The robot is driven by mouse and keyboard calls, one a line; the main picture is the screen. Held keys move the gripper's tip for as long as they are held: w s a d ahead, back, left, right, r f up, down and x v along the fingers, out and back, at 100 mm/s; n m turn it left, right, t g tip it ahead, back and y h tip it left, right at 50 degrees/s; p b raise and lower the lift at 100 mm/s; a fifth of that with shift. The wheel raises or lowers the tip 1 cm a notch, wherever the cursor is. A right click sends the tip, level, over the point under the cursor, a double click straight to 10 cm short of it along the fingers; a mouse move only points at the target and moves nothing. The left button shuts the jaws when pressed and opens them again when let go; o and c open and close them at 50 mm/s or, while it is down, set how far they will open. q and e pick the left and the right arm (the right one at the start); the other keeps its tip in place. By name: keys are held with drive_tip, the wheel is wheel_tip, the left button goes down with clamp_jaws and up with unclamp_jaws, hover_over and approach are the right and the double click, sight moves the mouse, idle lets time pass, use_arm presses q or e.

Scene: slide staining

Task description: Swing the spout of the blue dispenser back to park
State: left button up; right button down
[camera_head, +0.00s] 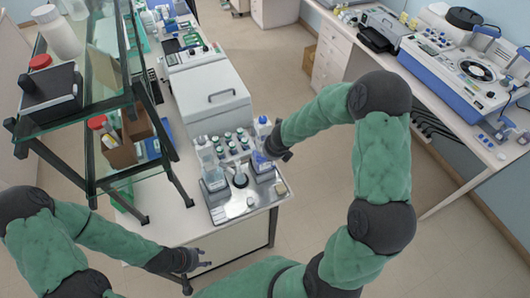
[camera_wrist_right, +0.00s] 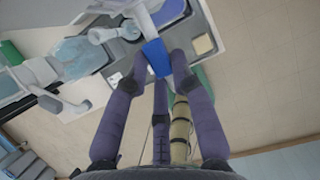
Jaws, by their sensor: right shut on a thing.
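The blue dispenser (camera_head: 263,163) stands at the right side of a metal tray (camera_head: 232,212) on the bench end. My right gripper (camera_head: 277,152) is at its right side. In the right wrist view, my right gripper (camera_wrist_right: 160,58) has its fingertips on either side of a blue part (camera_wrist_right: 156,56) of the dispenser and is shut on it. I cannot tell whether this part is the spout; the fingers and arm hide some of it. My left gripper (camera_head: 195,262) is empty, low in front of the bench; its jaw opening is too small to tell.
A second dispenser (camera_head: 213,177) stands at the tray's left. Several small bottles (camera_head: 228,140) stand behind the tray, in front of a grey box-like machine (camera_head: 210,97). A glass shelf rack (camera_head: 110,95) rises close on the left. Open floor (camera_head: 310,130) lies to the right.

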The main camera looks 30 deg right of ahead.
idle(0.4)
drive_tip(key=c, duration=1.2)
unclamp_jaws()
drive_tip(key=shift+f, duration=0.1)
drive_tip(key=shift+o, duration=1.1)
drive_tip(key=shift+w+d, duration=0.1)
drive_tip(key=shift+d, duration=0.05)
drive_tip(key=shift+s+r, duration=0.2)
drive_tip(key=shift+r, duration=0.5)
drive_tip(key=v, duration=1)
drive_tip(key=shift+s+r, duration=0.2)
drive_tip(key=shift+s, duration=0.05)
